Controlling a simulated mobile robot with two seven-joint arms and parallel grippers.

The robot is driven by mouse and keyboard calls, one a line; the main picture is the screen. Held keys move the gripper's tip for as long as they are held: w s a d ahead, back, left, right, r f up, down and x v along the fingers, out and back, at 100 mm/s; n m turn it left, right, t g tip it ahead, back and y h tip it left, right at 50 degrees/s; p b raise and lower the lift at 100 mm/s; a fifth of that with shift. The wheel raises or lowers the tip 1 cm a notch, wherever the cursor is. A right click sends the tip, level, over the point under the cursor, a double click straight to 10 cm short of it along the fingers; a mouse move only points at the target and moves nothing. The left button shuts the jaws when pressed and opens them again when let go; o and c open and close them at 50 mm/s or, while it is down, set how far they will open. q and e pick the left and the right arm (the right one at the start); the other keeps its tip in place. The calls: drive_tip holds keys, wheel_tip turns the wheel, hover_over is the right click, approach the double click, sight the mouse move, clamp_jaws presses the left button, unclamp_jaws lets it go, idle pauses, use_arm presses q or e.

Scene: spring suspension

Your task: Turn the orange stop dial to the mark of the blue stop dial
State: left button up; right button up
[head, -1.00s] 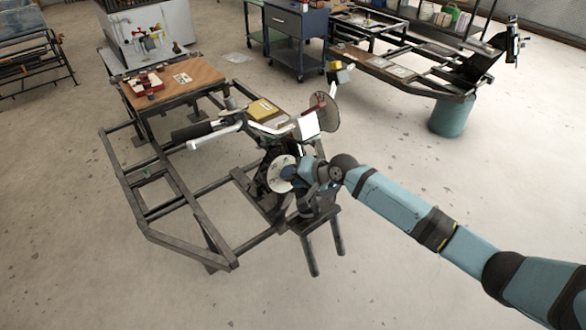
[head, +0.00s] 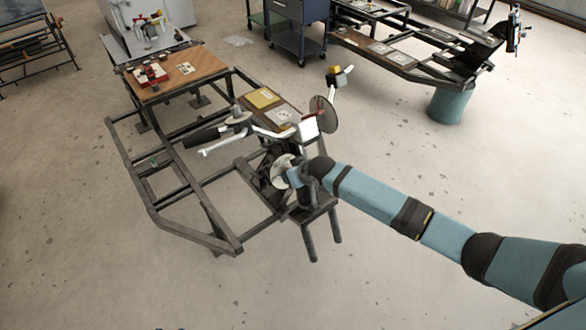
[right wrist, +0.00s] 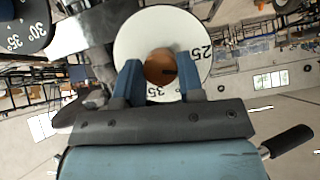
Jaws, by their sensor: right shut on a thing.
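The orange stop dial (right wrist: 160,66) shows as an orange-brown round centre inside a white scale disc (right wrist: 128,38) in the right wrist view. The figures 25 and 35 are readable on the disc. My right gripper (right wrist: 160,78) has its two blue fingers on either side of the orange centre, shut on it. In the head view the white disc (head: 279,169) sits low on the frame, with my right gripper (head: 291,176) against it. A second, shaded disc (right wrist: 27,30) marked 30° and 35° is cut off at upper left; I cannot tell if it belongs to the blue stop dial.
A dark metal frame (head: 190,234) carries the mechanism, with a light lever (head: 222,146) close by. A round disc (head: 322,114) and a white block (head: 309,127) stand above the gripper. A wooden bench (head: 178,78) is behind.

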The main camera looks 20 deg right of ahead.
drive_tip(key=shift+a+n+h+p, duration=0.1)
drive_tip(key=shift+n+h+p, duration=0.6)
drive_tip(key=shift+n, duration=0.5)
drive_tip(key=o, duration=0.9)
drive_tip(key=v, duration=1.3)
drive_tip(key=shift+s+r+b, duration=0.1)
drive_tip(key=shift+s+b, duration=0.3)
drive_tip(key=shift+s, duration=0.1)
